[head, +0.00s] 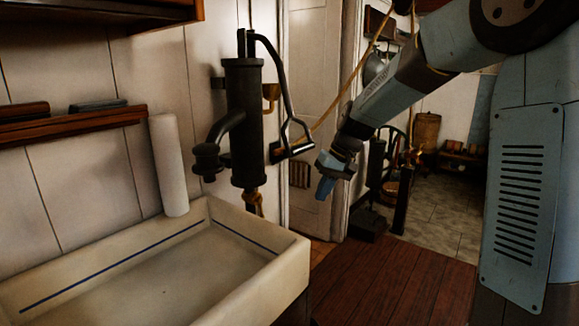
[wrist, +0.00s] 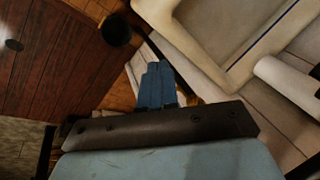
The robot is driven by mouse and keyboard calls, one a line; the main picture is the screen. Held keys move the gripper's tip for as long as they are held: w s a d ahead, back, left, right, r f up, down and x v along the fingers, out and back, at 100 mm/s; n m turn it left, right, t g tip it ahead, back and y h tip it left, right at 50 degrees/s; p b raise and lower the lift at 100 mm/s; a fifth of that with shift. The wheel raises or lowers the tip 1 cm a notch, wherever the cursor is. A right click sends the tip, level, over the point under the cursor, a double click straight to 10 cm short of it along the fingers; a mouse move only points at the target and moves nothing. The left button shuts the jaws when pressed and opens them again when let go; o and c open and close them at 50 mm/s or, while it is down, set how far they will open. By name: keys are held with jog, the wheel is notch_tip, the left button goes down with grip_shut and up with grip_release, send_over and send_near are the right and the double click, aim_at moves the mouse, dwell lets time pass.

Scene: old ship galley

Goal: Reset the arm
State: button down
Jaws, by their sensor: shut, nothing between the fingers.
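My arm reaches in from the upper right in the head view. My gripper (head: 325,188) hangs at its end, pointing down, with blue fingers. It is in the air to the right of the black hand pump and beyond the sink's right corner. In the wrist view the blue fingers of my gripper (wrist: 157,68) are together with nothing between them.
A pale sink (head: 285,258) fills the lower left, with a black hand pump (head: 244,120) over it. A white roll (head: 169,165) stands at its back edge. A wooden shelf (head: 70,126) is on the left wall. The wooden floor (head: 395,265) at the lower right is clear.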

jog(key=s+d+r+m+t+h, duration=0.1)
jog(key=s+d, duration=0.3)
jog(key=s, duration=0.5)
jog(key=s+d+r+m+t+h, duration=0.1)
jog(key=s+d+r, duration=0.3)
jog(key=s, duration=0.6)
jog(key=s+d+r+m+t+h, duration=0.1)
jog(key=s+d+r+t+h, duration=0.1)
jog(key=s+d, duration=0.4)
jog(key=s+r+t, duration=0.1)
jog(key=s, duration=0.3)
jog(key=shift+d, duration=0.2)
